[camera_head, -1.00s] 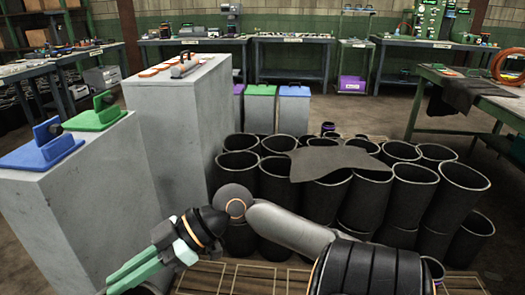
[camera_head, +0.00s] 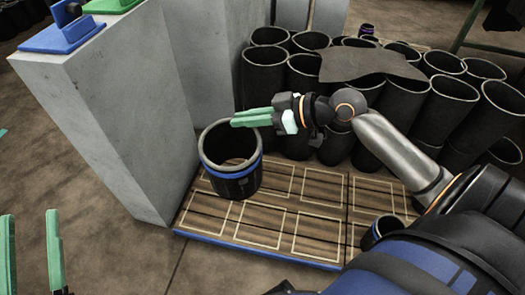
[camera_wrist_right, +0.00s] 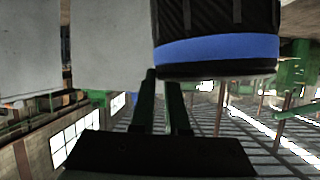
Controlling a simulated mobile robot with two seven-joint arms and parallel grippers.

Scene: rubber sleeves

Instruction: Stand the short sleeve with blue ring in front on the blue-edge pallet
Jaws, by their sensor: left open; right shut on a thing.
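My right gripper (camera_head: 233,122) reaches in from the right and is shut on the sleeve's rim. In the right wrist view the sleeve's blue ring (camera_wrist_right: 218,52) shows close beyond the fingers (camera_wrist_right: 160,74). My left gripper (camera_head: 31,212) is open and empty at the lower left, apart from the pallet.
Grey blocks (camera_head: 110,100) stand close left of the pallet. Several tall black sleeves (camera_head: 305,75) crowd behind it, a dark sheet (camera_head: 368,64) over some. The pallet's front slats are bare.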

